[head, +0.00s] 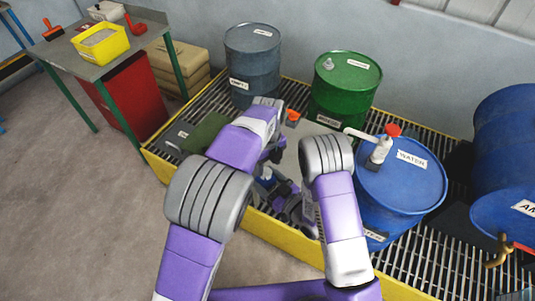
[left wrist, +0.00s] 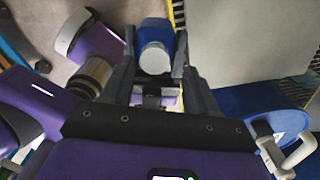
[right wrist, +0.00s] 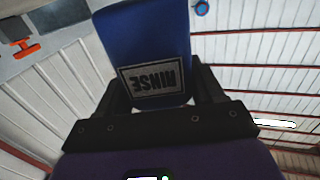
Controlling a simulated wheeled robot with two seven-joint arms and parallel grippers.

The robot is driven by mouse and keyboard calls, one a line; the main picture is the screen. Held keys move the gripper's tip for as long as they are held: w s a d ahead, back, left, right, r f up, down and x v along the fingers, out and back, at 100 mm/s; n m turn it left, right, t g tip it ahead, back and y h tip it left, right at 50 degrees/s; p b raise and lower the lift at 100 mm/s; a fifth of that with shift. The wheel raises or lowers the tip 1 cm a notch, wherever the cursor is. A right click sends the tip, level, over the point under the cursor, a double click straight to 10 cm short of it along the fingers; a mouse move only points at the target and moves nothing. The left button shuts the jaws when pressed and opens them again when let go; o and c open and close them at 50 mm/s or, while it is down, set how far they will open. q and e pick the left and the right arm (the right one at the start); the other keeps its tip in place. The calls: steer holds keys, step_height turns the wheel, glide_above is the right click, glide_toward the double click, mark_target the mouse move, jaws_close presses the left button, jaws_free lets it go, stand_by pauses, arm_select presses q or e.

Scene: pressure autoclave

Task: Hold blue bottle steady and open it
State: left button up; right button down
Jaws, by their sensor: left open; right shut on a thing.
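The blue bottle (right wrist: 150,40) with a white "RINSE" label fills the upper middle of the right wrist view. My right gripper (right wrist: 157,88) is shut on it, one finger on each side. In the left wrist view the blue bottle (left wrist: 154,32) is seen from its top end, with its round white cap (left wrist: 155,60) on. My left gripper (left wrist: 156,45) is open, its fingers on either side of the cap and bottle top; contact cannot be told. In the head view the bottle (head: 266,180) shows small between the arms, partly hidden.
A blue WATER drum (head: 405,195) with a red-topped pump stands right of my arms. A green drum (head: 345,85) and a grey-blue drum (head: 253,65) stand behind, on a yellow-edged grating. A bench with a yellow tub (head: 100,43) is at left. Floor is clear at left.

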arm_select(q)
steer(key=shift+f, duration=1)
